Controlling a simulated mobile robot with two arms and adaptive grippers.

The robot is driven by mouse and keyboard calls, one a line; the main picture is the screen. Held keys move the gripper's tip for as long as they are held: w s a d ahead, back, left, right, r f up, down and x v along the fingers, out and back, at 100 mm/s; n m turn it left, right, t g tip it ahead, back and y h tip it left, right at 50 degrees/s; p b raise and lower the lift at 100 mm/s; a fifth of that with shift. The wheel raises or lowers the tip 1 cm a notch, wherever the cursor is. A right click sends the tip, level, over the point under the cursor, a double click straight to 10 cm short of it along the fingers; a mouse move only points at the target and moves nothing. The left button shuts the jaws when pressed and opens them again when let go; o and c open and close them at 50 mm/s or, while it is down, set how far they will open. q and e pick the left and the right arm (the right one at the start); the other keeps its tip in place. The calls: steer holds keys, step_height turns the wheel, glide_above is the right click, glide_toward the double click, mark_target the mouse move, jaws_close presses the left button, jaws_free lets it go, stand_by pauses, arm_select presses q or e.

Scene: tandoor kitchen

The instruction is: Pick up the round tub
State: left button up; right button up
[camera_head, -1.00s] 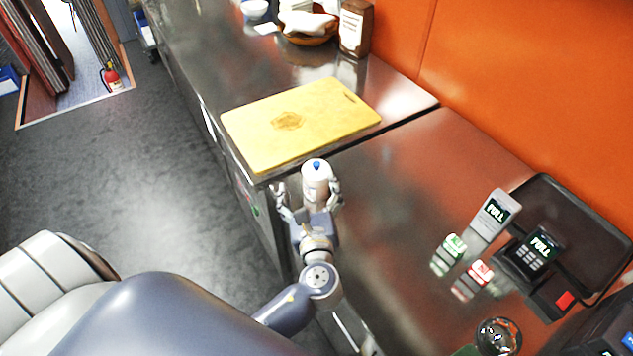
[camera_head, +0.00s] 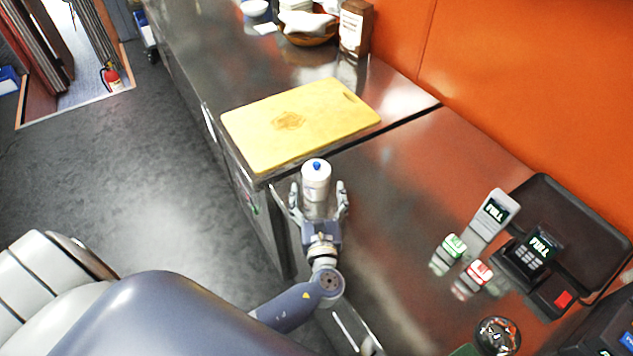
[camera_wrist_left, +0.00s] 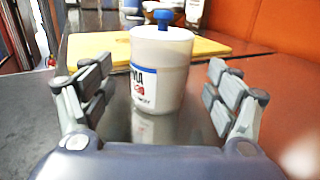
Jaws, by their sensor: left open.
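The round tub (camera_head: 316,181) is white with a blue knob on its lid and stands upright on the steel counter, just in front of the cutting board. It also shows in the left wrist view (camera_wrist_left: 160,70), with a printed label on its side. My left gripper (camera_head: 319,190) is open in front of the tub. Its two fingers point towards the tub, one on each side, with a gap between them and the tub in the wrist view (camera_wrist_left: 158,100). My right gripper is not in view.
A yellow cutting board (camera_head: 340,115) lies right behind the tub. A card terminal (camera_head: 533,252), a black tray (camera_head: 590,225) and small green and red boxes are at the right. A basket (camera_head: 308,38) and brown container (camera_head: 355,30) stand at the back. The counter right of the tub is clear.

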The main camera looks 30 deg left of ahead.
arm_select(q)
steer(key=x, duration=0.5)
steer(key=shift+p, duration=0.4)
steer(key=shift+s, duration=0.1)
steer(key=shift+c, duration=0.2)
steer(key=c, duration=1.3)
steer(key=shift+r, duration=0.1)
